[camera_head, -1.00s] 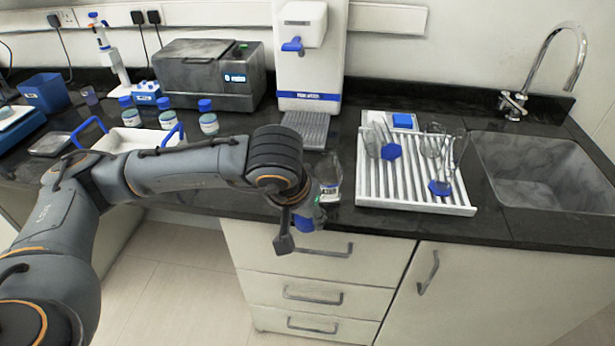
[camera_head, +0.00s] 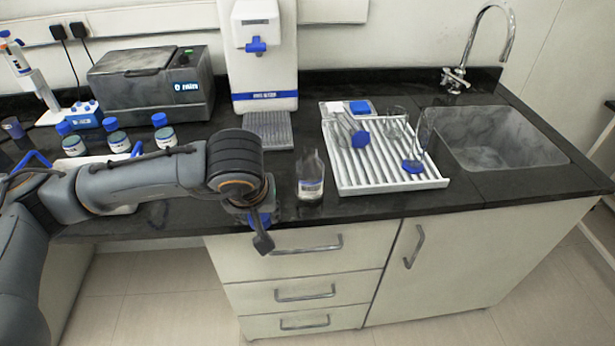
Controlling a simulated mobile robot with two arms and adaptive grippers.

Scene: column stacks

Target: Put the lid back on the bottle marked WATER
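A clear bottle (camera_head: 310,180) with a white label stands upright near the counter's front edge, with no lid on its neck. The label's words are too small to read. My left gripper (camera_head: 262,228) is left of the bottle, pointing down at the counter's front edge. A blue lid-like thing (camera_head: 257,220) shows at its fingers and appears held; the wrist and a dark finger partly hide it. Two more blue lid-like pieces, one at the left (camera_head: 361,138) and one at the right (camera_head: 412,166), are on the white drying rack (camera_head: 392,184). My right gripper is not in view.
A water dispenser (camera_head: 264,60) stands behind the bottle, with a grey drip tray (camera_head: 270,130) below. Glassware stands on the rack. The sink (camera_head: 500,140) is at the right. Several blue-capped bottles (camera_head: 166,132) and a grey machine (camera_head: 150,85) stand at left.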

